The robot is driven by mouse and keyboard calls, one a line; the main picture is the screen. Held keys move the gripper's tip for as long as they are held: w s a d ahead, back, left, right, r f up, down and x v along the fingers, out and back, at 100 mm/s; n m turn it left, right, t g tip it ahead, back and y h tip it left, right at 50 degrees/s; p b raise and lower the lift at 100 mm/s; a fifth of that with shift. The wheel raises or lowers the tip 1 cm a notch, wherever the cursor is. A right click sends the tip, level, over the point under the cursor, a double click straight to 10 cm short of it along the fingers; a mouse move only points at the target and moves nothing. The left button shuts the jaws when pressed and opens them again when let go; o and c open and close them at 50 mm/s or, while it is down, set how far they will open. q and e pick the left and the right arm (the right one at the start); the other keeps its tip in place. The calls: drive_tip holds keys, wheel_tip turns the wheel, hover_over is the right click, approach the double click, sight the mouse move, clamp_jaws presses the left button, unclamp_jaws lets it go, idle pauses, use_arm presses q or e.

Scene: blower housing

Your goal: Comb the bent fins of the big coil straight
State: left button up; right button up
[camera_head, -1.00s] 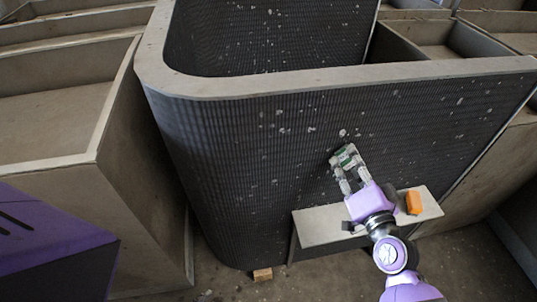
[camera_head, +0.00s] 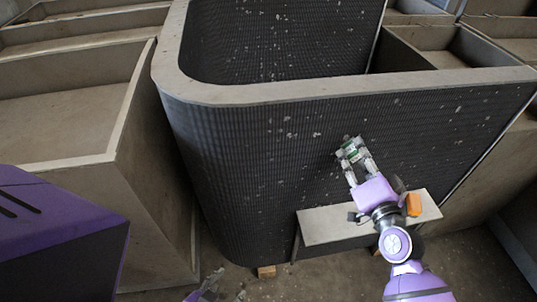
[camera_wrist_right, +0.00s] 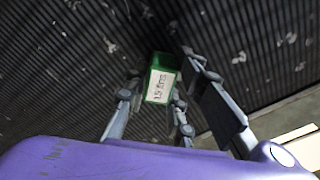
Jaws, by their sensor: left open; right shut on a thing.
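The big coil (camera_head: 255,170) is a dark, finely finned panel with a rounded left corner and a pale top rim. Pale specks are scattered over its fins, in the head view and the right wrist view. My right gripper (camera_head: 352,152) is shut on a green fin comb with a white label (camera_wrist_right: 161,82), at the coil's front face. Whether the comb's teeth sit between the fins is hidden. My left gripper (camera_head: 208,287) is at the bottom edge of the head view, low in front of the coil, partly cut off. It is open, and I see nothing in it.
A small pale bench (camera_head: 335,225) stands against the coil's front, below my right gripper, with an orange object (camera_head: 413,204) on it. A wooden block (camera_head: 266,271) lies at the coil's foot. Large tan open boxes (camera_head: 75,115) stand at the left.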

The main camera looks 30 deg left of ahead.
drive_tip(key=shift+f+b, duration=3.7)
drive_tip(key=shift+f, duration=1.8)
use_arm(q)
drive_tip(key=s+f+g, duration=0.2)
drive_tip(key=s+f, duration=0.5)
drive_tip(key=f, duration=0.3)
drive_tip(key=shift+f, duration=0.35)
use_arm(e)
drive_tip(key=shift+r, duration=0.1)
use_arm(q)
drive_tip(key=shift+w, duration=0.1)
drive_tip(key=shift+a+r, duration=0.1)
drive_tip(key=shift+r, duration=0.2)
use_arm(e)
drive_tip(key=v, duration=0.6)
use_arm(q)
drive_tip(key=shift+r+p, duration=0.1)
drive_tip(key=shift+p, duration=0.25)
use_arm(e)
drive_tip(key=shift+v, duration=1.5)
